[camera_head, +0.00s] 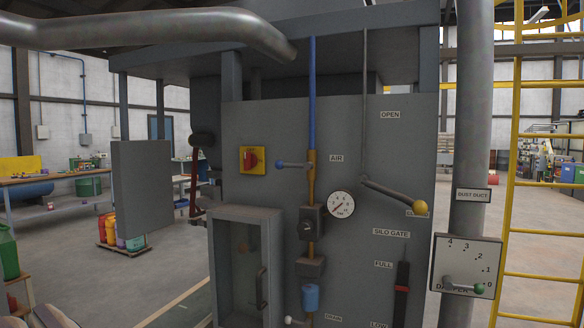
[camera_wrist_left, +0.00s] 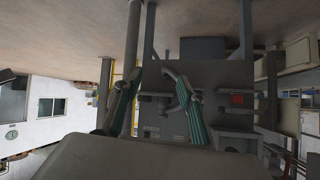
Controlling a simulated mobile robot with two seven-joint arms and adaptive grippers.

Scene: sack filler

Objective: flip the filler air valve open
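The air valve lever (camera_head: 295,165) sits beside the AIR label on the cabinet front in the head view. It lies level, across the vertical pipe (camera_head: 312,120), which is blue above and orange at the valve. My left gripper (camera_wrist_left: 157,106) shows in the left wrist view, which looks at the cabinet upside down. Its two teal-padded fingers are spread apart with nothing between them. It is apart from the cabinet; I cannot make out the lever in that view. Neither gripper can be made out in the head view.
A pressure gauge (camera_head: 341,205) and silo gate lever (camera_head: 396,194) with a yellow ball are to the right. A glazed box (camera_head: 244,214) juts out below. A yellow ladder (camera_head: 512,150) stands at the right.

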